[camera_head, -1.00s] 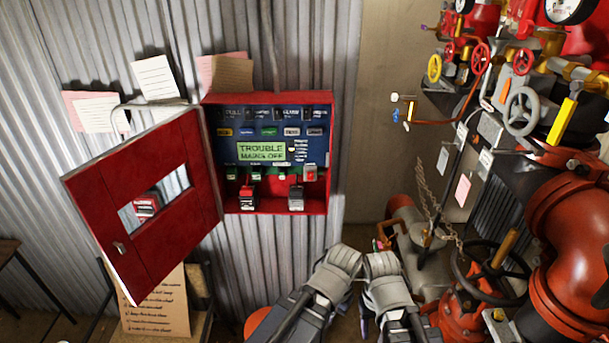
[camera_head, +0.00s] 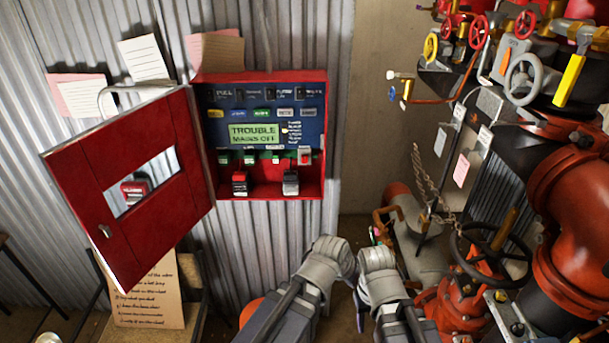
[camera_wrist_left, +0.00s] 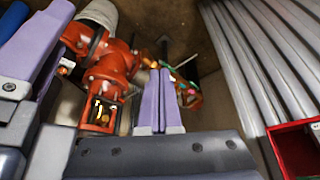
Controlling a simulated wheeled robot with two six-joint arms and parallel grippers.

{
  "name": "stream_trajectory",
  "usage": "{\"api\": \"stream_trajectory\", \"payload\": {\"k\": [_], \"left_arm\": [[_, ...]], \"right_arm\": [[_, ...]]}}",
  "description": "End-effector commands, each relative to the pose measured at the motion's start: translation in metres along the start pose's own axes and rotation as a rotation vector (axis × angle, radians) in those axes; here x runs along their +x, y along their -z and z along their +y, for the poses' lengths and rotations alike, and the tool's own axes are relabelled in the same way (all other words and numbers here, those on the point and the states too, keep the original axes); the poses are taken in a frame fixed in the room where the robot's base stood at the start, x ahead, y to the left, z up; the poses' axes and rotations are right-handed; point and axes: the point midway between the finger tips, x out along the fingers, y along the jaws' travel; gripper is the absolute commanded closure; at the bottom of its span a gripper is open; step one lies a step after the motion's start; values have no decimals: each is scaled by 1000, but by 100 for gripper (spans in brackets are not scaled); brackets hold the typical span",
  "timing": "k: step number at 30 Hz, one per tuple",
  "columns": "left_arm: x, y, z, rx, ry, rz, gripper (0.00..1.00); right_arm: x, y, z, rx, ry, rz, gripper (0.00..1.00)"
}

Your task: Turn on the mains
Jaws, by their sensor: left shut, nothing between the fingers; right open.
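The red panel box (camera_head: 322,140) hangs open on the corrugated wall in the head view. Its green display (camera_head: 254,134) reads "TROUBLE MAINS OFF". Below it are a red-and-black block (camera_head: 239,183), a grey block (camera_head: 290,183) and a small red-topped switch (camera_head: 304,156). I cannot tell which is the mains switch. My left gripper (camera_head: 328,262) and right gripper (camera_head: 378,272) are side by side below and right of the box, apart from it. In the left wrist view my left gripper's purple fingers (camera_wrist_left: 155,100) are together and empty. The right fingertips are mostly hidden in the head view.
The box's red door (camera_head: 130,235) is swung open to the left. Red pipework (camera_head: 575,200) with a black handwheel (camera_head: 490,250) and a grey handwheel (camera_head: 523,80) fills the right side. A handwritten board (camera_head: 150,295) stands below the door. The space before the box is clear.

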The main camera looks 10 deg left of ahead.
Motion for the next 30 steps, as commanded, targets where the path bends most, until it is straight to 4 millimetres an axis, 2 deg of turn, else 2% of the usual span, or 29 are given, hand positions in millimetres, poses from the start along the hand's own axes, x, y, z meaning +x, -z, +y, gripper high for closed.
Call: {"api": "stream_trajectory", "payload": {"k": [1, 6, 11, 15, 20, 24, 30], "left_arm": [[16, 12, -2, 10, -11, 89, 100], [26, 69, -14, 35, -6, 413, 100], [16, 111, -40, 23, 64, 705, 100], [-2, 134, -74, -17, 175, 939, 100], [-29, 140, -120, -93, 350, 1159, 100], [-50, 131, -157, -167, 508, 1287, 100], [-69, 113, -192, -249, 672, 1375, 100]], "right_arm": [[19, 1, -2, 0, 0, 0, 50], [48, 3, -5, 0, 0, 0, 50], [76, 4, -7, 0, 0, 0, 50], [100, 6, -10, 0, 0, 0, 50], [126, 7, -12, 0, 0, 0, 50], [144, 8, -14, 0, 0, 0, 50], [157, 9, -15, 0, 0, 0, 50]]}}
